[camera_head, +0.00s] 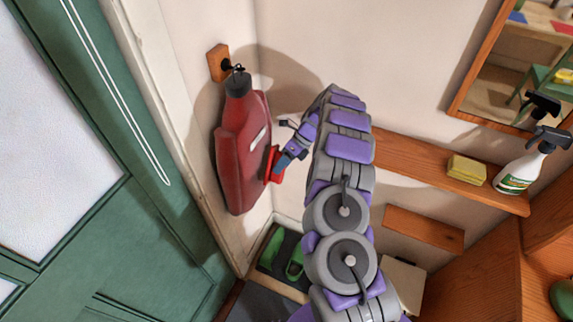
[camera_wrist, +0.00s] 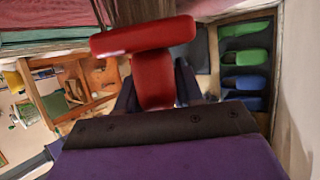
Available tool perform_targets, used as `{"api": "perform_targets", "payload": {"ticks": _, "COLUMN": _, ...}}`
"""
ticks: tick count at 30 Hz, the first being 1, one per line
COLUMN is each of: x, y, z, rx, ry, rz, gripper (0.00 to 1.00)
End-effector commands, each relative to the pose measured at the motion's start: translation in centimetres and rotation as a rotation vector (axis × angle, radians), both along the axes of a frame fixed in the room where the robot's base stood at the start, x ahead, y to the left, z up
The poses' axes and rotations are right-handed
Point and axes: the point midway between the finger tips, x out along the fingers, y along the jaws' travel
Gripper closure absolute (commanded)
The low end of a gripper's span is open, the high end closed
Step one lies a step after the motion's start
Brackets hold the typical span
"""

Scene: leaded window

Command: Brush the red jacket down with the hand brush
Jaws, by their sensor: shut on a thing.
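The red jacket (camera_head: 240,150) hangs from a hook on a small wooden block (camera_head: 217,63) on the wall, left of my arm. My gripper (camera_head: 284,160) is at the jacket's right side, shut on the red hand brush (camera_head: 272,166). In the wrist view the brush (camera_wrist: 145,38) shows its red back and handle, with the handle between my fingers. Its brownish bristles (camera_wrist: 140,10) point away from my gripper. In the head view the brush is close against the jacket's right edge. I cannot tell whether the bristles touch it.
A green door (camera_head: 120,230) stands at the left. A wooden shelf (camera_head: 400,158) at the right holds a yellow sponge (camera_head: 466,169) and a spray bottle (camera_head: 527,165). A mirror (camera_head: 500,75) hangs above. Green shoes (camera_head: 283,252) sit low below the jacket.

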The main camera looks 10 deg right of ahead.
Motion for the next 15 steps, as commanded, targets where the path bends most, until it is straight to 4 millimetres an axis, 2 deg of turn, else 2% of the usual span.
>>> {"api": "perform_targets", "payload": {"ticks": 7, "x": 0.0, "y": 0.0, "z": -0.4, "rx": 0.0, "ry": 0.0, "rz": 0.0, "gripper": 0.98}}
{"api": "perform_targets", "payload": {"ticks": 15, "x": -0.1, "y": -0.1, "z": -2.6, "rx": 0.0, "ry": 0.003, "rz": 0.0, "gripper": 0.98}}
